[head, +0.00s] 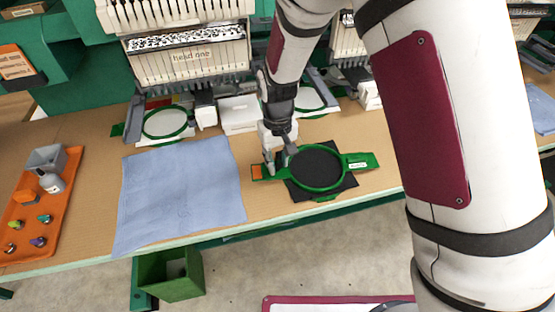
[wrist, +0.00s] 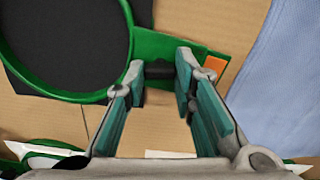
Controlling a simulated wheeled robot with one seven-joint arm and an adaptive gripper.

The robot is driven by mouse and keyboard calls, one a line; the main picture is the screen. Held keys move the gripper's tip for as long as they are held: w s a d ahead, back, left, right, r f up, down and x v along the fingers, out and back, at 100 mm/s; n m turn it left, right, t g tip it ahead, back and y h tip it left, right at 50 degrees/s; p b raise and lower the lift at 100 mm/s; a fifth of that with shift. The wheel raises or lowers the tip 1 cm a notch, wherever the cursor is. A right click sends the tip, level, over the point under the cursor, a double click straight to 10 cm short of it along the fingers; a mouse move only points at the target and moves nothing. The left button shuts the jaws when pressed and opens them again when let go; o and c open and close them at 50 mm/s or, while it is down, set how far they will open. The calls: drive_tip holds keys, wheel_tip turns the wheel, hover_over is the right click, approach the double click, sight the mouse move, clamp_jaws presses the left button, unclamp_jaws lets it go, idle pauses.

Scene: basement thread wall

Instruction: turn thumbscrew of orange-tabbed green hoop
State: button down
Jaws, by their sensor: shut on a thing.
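The green hoop (head: 292,180) lies flat on the table around black fabric (head: 318,166). Its left arm ends in an orange tab (head: 257,172); the right arm carries a white label. In the wrist view the hoop's rim (wrist: 126,75) is at upper left and the orange tab (wrist: 215,66) at right. My gripper (head: 270,164) points down at the hoop's left side, between ring and tab. In the wrist view my gripper (wrist: 160,77) is shut on a small dark piece, the thumbscrew (wrist: 158,70). In the head view the fingers hide the thumbscrew.
A blue cloth (head: 182,190) lies left of the hoop. An orange tray (head: 30,215) with a bottle, a grey box and several small knobs is at far left. Embroidery heads (head: 190,60) with white-filled hoops stand behind. A green bin (head: 170,275) is below the table edge.

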sight(277, 164)
drive_tip(key=m+p, duration=0.1)
drive_tip(key=m, duration=0.2)
idle(1.2)
drive_tip(key=c, duration=1.3)
unclamp_jaws()
drive_tip(key=shift+r, duration=0.15)
wheel_tip(277, 164, up, 12)
drive_tip(key=shift+f, duration=0.1)
